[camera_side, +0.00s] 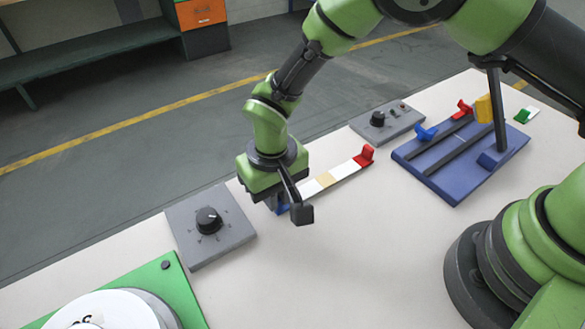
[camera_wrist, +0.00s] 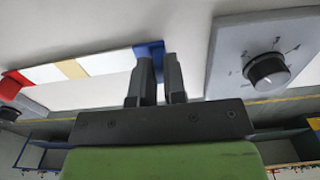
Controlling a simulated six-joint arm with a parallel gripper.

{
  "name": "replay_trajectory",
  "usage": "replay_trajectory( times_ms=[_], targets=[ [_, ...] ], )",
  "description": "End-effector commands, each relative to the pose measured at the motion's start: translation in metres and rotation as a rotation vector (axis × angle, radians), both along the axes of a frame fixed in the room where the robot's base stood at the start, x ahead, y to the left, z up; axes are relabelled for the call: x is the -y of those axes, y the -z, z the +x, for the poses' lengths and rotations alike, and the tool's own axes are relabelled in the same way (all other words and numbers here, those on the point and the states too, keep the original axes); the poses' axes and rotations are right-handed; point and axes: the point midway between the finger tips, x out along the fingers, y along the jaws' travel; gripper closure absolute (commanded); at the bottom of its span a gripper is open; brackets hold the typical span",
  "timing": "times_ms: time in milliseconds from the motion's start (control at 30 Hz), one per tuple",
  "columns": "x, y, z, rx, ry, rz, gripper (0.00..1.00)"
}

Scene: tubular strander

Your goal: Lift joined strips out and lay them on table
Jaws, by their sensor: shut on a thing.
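The joined strips (camera_side: 346,170) form one long white band with a tan patch in the middle, a red tab at the far end and a blue tab at the near end. In the wrist view the band (camera_wrist: 105,62) runs left from my gripper. My gripper (camera_wrist: 161,62) is shut on the blue tab (camera_wrist: 149,48), one finger on each side. In the side view my gripper (camera_side: 276,203) hides most of the blue end. The band is over the table (camera_side: 330,270), outside the blue fixture (camera_side: 435,183); whether it touches the table is unclear.
The blue fixture has dark rails, blue and red clips, a yellow block (camera_side: 484,109) and a black post. A grey knob box (camera_side: 213,250) stands near left, another (camera_side: 388,122) behind. A green-based round unit (camera_side: 165,275) is at front left. The table's front middle is clear.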

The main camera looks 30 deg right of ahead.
Motion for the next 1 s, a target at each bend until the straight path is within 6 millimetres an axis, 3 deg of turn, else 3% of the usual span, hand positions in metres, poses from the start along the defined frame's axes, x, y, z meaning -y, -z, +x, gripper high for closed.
replay_trajectory(
  times_ms=[367,400,533,833,1000],
  targets=[
    [0.0,0.004,0.0,0.001,0.0,0.0,1.0],
    [0.0,0.004,0.0,0.001,0.0,0.0,0.86],
    [0.0,0.004,0.0,0.0,0.0,0.0,0.58],
    [0.0,0.002,0.0,0.001,0.0,0.001,0.58],
    [0.0,-0.02,0.001,0.004,-0.001,0.002,0.58]
  ],
)
